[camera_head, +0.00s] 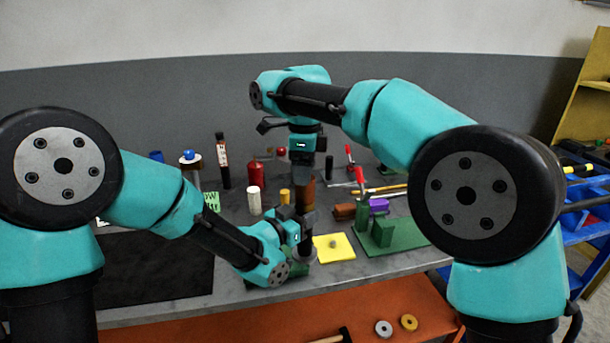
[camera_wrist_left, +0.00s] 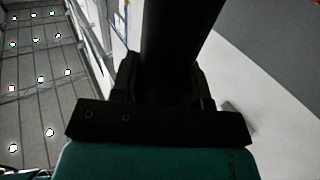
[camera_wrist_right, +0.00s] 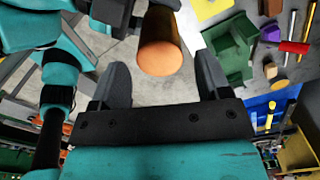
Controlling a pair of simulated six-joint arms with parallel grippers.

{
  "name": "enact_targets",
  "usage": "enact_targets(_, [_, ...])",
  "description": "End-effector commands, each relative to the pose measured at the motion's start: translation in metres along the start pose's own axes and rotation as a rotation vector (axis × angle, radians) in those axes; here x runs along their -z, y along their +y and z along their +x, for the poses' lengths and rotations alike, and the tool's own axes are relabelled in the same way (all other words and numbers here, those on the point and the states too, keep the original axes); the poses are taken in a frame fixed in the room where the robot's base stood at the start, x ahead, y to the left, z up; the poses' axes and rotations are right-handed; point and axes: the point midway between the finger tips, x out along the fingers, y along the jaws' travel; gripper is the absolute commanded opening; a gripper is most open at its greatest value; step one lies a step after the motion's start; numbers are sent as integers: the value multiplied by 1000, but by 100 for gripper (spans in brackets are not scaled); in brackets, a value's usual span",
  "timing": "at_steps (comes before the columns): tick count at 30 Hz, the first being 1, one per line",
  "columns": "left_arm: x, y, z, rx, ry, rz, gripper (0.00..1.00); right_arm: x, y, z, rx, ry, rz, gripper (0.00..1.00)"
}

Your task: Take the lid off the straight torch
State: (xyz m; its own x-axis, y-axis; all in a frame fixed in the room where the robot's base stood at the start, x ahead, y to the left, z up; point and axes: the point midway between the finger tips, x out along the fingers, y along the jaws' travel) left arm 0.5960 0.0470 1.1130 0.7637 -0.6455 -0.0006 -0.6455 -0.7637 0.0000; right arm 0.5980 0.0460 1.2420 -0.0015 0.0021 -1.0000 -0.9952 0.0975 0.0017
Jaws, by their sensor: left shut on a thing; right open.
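The straight torch stands upright near the table's front middle, with a brown lid (camera_head: 304,193) on top of a dark body. My left gripper (camera_head: 293,224) comes in from the side and is shut on the torch's dark body; its black barrel (camera_wrist_left: 180,40) fills the middle of the left wrist view. My right gripper (camera_head: 303,168) points down just above the lid. In the right wrist view the lid's orange-brown end (camera_wrist_right: 160,57) lies between the spread, open fingers, with no visible grip on it. The torch's lower end is partly hidden by my left gripper.
A yellow pad (camera_head: 335,252) lies right of the torch, and a green fixture (camera_head: 385,234) stands beyond it. A white cylinder (camera_head: 254,202) and a red container (camera_head: 255,173) stand behind to the left. A black mat (camera_head: 150,275) covers the left front.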

Motion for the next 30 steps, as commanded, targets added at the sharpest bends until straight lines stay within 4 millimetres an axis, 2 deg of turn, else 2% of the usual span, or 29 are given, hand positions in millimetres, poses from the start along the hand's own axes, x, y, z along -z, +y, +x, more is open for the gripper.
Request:
enact_targets(4, [1, 0, 0, 0, 3, 1, 0, 0, 0, -15, 0, 0, 0, 70])
enact_targets(16, [1, 0, 0, 0, 3, 1, 0, 0, 0, -13, -1, 1, 0, 70])
enact_targets(23, [1, 0, 0, 0, 3, 1, 0, 0, 1, 8, -2, 2, -1, 70])
enact_targets(30, [1, 0, 0, 0, 3, 1, 0, 0, 1, 42, -1, 1, -2, 70])
